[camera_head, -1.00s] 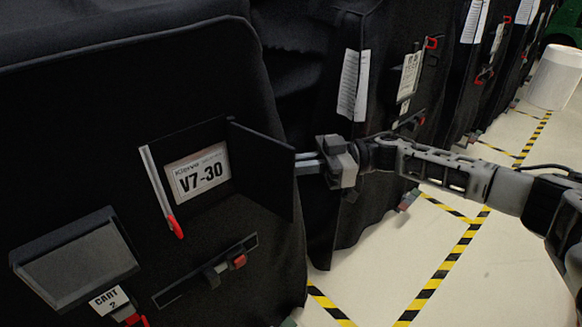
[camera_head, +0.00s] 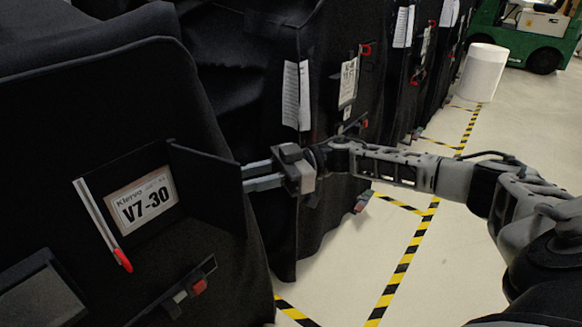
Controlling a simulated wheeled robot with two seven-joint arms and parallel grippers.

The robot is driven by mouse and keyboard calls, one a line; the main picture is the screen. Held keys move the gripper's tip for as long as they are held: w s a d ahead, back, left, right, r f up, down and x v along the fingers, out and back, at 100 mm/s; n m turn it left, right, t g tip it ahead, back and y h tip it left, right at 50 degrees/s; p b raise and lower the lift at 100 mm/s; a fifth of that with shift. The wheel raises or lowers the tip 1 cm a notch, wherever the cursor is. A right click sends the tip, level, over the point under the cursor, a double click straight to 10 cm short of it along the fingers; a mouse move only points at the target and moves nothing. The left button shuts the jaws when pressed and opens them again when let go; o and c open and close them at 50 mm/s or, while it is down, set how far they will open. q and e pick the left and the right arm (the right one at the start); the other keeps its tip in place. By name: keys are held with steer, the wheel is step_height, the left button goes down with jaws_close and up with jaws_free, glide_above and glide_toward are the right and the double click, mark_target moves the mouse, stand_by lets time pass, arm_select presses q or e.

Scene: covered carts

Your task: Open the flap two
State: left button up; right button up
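A dark flap (camera_head: 207,188) stands swung out to the right from the front of the black covered cart (camera_head: 60,130). Behind it a white label (camera_head: 143,203) reading V7-30 shows in the uncovered recess. My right gripper (camera_head: 246,175) is at the flap's outer edge, with a gap between its two fingers. The fingertips end at or behind that edge, and I cannot tell if they touch it. My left gripper is out of view.
A red-tipped strip (camera_head: 103,225) hangs left of the label. A bracket with a red part (camera_head: 178,297) is below. More covered carts (camera_head: 330,100) line the back. A white cylinder (camera_head: 482,72) stands on the floor. The floor (camera_head: 470,250) at right is clear, with yellow-black tape.

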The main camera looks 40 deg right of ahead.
arm_select(q)
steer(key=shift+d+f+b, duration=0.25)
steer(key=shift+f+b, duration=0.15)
steer(key=shift+b, duration=0.85)
arm_select(e)
steer(key=v, duration=1.3)
steer(key=shift+d, duration=0.3)
steer(key=shift+s+f, duration=0.1)
steer(key=shift+s, duration=0.05)
